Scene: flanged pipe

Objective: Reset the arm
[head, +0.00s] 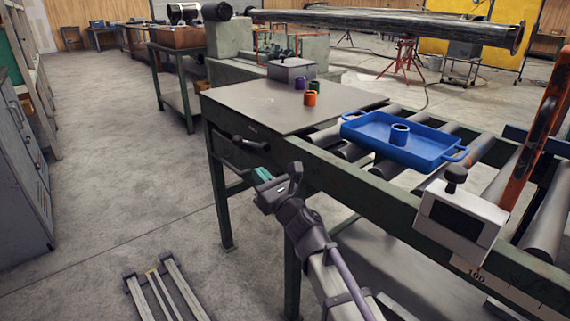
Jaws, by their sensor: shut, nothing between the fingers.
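My arm reaches up and left from the bottom of the head view. My gripper (263,176) is shut and empty, with teal at its fingertips. It hangs in open air beside the near side of the green-framed table (262,102), apart from the things on top. A black-handled lever (251,143) on the table's frame shows just behind and above it.
An orange cup (311,99), a purple cup (299,84), a green cup (314,86) and a grey box (292,70) stand at the table's back. A blue tray (438,151) holding a blue cup (400,135) sits on rollers. Floor at left is mostly clear.

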